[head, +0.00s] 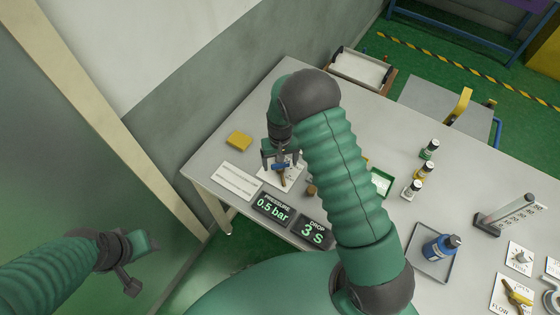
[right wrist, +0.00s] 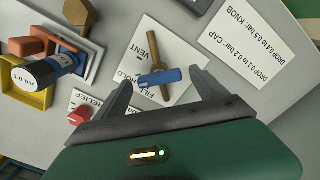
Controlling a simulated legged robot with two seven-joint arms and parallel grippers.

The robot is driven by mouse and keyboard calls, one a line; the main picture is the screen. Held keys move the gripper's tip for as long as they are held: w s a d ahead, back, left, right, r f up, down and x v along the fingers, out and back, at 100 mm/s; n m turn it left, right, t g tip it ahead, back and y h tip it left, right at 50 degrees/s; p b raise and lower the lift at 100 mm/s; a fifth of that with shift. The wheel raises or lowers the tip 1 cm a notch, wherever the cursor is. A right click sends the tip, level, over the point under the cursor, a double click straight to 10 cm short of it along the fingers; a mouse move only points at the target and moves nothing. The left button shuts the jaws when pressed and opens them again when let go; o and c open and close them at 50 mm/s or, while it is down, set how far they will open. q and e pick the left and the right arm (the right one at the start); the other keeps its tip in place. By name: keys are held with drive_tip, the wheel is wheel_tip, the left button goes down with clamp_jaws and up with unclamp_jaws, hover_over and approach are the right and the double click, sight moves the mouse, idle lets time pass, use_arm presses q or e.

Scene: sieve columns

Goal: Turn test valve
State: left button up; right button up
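The test valve (head: 283,181) sits on a white plate marked VENT, HOLD and FILL near the left end of the table. In the right wrist view it shows a blue bar (right wrist: 160,77) lying across a longer brown bar (right wrist: 157,52). My right gripper (head: 281,164) points down over the valve. In the right wrist view its fingers (right wrist: 165,86) are spread wide, one either side of the valve, with a gap to the blue bar. My left gripper (head: 136,268) is off the table at lower left; its fingers are not clear.
Displays read pressure 0.5 bar (head: 271,207) and drop 3 s (head: 314,233). A yellow block (head: 239,140) lies at the left. A red relief knob (right wrist: 80,115) is near the valve.

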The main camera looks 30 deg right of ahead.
wheel_tip(320, 180, up, 17)
drive_tip(key=shift+f+b, duration=0.15)
drive_tip(key=shift+b, duration=0.3)
drive_tip(key=s+a+n+t, duration=0.1)
drive_tip(key=s+a, duration=0.1)
drive_tip(key=s, duration=0.5)
drive_tip(key=s+a+n+t, duration=0.1)
drive_tip(key=s+a+n, duration=0.1)
drive_tip(key=s, duration=0.6)
drive_tip(key=shift+s+a+t, duration=0.25)
drive_tip(key=shift+a+t, duration=0.05)
drive_tip(key=shift+a, duration=0.2)
drive_tip(key=shift+s, duration=0.2)
drive_tip(key=shift+w, duration=0.15)
